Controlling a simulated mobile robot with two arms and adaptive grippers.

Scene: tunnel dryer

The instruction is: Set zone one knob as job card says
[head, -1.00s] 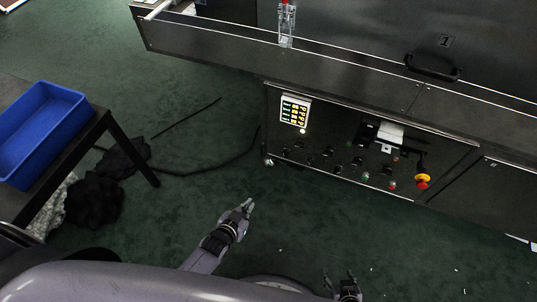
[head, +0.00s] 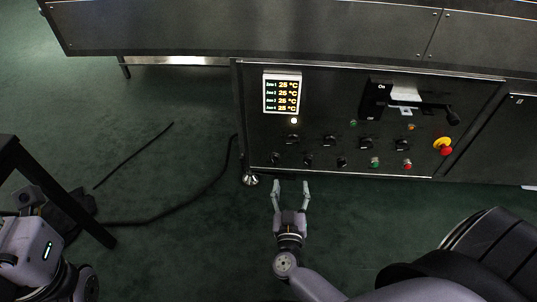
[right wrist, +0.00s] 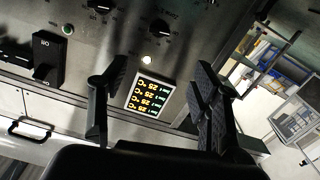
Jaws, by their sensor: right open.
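The dark control panel (head: 470,95) carries two rows of black knobs. The upper row starts with a knob (head: 292,140) below the display; the lower row starts with another knob (head: 275,158). Their labels are too small to read, so I cannot tell which is zone one. The display (head: 283,93) reads 25 °C for several zones. My right gripper (head: 291,185) is open and empty, below the left knobs and apart from them. In the right wrist view its fingers (right wrist: 160,68) are spread, with the display and a knob (right wrist: 160,26) beyond.
A black lever switch (head: 415,105) marked On, with a white piece (head: 405,93), is right of the display. Green (head: 375,162) and red (head: 407,163) buttons and a red-yellow emergency stop (head: 443,146) are at the right. A black cable (head: 190,195) lies on the floor.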

